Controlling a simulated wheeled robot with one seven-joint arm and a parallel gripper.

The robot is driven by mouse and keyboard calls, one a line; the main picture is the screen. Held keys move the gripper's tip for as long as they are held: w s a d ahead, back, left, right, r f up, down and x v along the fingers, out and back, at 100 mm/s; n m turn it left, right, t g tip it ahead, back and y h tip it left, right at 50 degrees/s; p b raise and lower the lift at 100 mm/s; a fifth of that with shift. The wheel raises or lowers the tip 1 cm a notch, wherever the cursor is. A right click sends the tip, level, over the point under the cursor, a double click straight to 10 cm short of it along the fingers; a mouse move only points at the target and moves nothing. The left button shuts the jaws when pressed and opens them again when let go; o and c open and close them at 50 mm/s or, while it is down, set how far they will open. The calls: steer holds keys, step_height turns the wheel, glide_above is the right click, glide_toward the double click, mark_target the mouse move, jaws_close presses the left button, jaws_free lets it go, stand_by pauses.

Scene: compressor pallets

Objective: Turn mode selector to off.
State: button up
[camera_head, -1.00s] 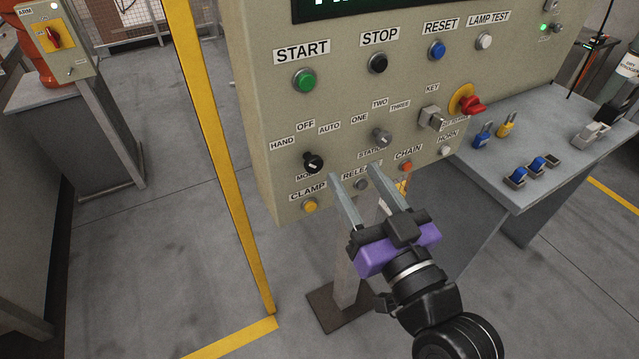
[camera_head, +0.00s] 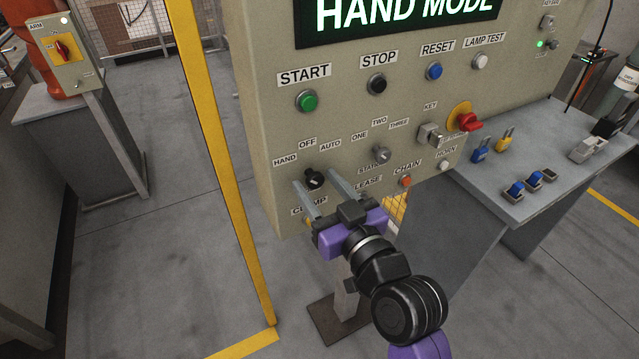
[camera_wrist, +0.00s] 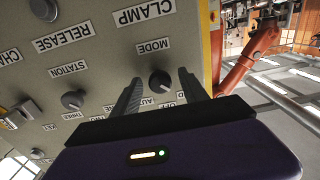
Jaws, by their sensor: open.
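The mode selector (camera_head: 314,179) is a black knob with a pale pointer mark on the beige panel, below the labels HAND, OFF and AUTO. The display (camera_head: 400,12) above reads HAND MODE. My gripper (camera_head: 318,194) is open, with its two grey fingers reaching toward the panel just below and around the knob. In the wrist view the mode selector (camera_wrist: 160,81) shows between the two finger tips (camera_wrist: 160,76), near the upside-down MODE label. I cannot tell whether either finger touches it. In the head view the MODE label is hidden behind my gripper.
The station selector (camera_head: 382,154) and key switch (camera_head: 431,133) sit to the right on the panel. The red emergency knob (camera_head: 468,122) sticks out farther right. A yellow post (camera_head: 222,160) stands left of the panel. A grey table (camera_head: 520,200) with padlocks adjoins the right side.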

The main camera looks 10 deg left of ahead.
jaws_close()
steer(key=shift+m, duration=0.3)
steer(key=m+p, duration=0.2)
steer(key=m, duration=0.2)
steer(key=shift+r, duration=0.1)
steer(key=shift+m+p, duration=1.1)
steer(key=shift+m, duration=0.9)
jaws_free()
